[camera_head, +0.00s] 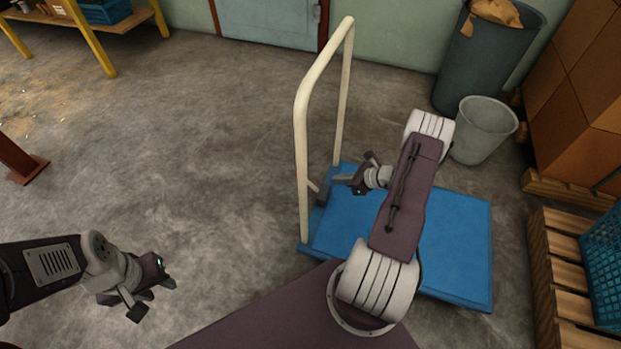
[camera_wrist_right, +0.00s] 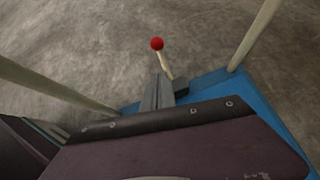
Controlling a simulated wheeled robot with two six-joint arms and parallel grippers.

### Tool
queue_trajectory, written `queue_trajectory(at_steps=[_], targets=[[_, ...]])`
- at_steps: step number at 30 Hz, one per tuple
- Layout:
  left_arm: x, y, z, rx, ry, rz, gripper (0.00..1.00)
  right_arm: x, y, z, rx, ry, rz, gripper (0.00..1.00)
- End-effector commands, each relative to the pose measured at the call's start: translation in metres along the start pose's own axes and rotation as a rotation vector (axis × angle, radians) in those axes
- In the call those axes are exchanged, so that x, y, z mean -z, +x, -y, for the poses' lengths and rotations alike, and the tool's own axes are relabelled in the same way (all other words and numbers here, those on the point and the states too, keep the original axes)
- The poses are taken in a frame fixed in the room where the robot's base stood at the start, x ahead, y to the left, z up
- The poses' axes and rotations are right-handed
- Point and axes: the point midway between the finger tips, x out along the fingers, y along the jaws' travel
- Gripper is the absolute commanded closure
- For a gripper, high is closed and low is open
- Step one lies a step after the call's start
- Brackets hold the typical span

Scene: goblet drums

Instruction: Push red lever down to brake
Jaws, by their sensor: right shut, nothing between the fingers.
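The lever's red ball knob (camera_wrist_right: 157,43) sits on a short cream stem at the end of the blue platform cart (camera_head: 440,235). My right gripper (camera_head: 339,178) is over the cart's handle end, near the lever. In the right wrist view its fingers (camera_wrist_right: 158,92) are together and empty, just below the knob in the picture. Whether they touch the stem is unclear. My left gripper (camera_head: 153,297) is open and empty above the floor at lower left.
The cart's cream handle frame (camera_head: 302,140) stands upright by the lever, with a post on each side of it. A grey bucket (camera_head: 482,130), a dark bin (camera_head: 487,58) and wooden pallets (camera_head: 545,275) stand at the right.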

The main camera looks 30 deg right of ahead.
Motion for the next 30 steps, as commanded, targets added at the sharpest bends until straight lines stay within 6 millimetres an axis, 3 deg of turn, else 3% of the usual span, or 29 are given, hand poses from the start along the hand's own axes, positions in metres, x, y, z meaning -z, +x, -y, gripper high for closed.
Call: queue_trajectory(at_steps=[5,19,24,30], targets=[[-0.001,0.01,0.0,0.0,0.0,0.0,0.64,0.003,0.016,-0.001,-0.003,-0.002,0.0,1.0],[-0.007,0.067,0.001,0.0,0.0,0.0,0.64,0.0,0.114,-0.001,-0.002,-0.006,0.0,1.0],[-0.008,0.078,0.002,0.0,0.0,0.0,0.64,-0.013,0.132,0.0,-0.001,-0.003,0.001,1.0],[-0.008,0.079,0.002,0.0,0.0,0.0,0.64,-0.018,0.136,0.0,0.0,0.0,0.0,1.0]])
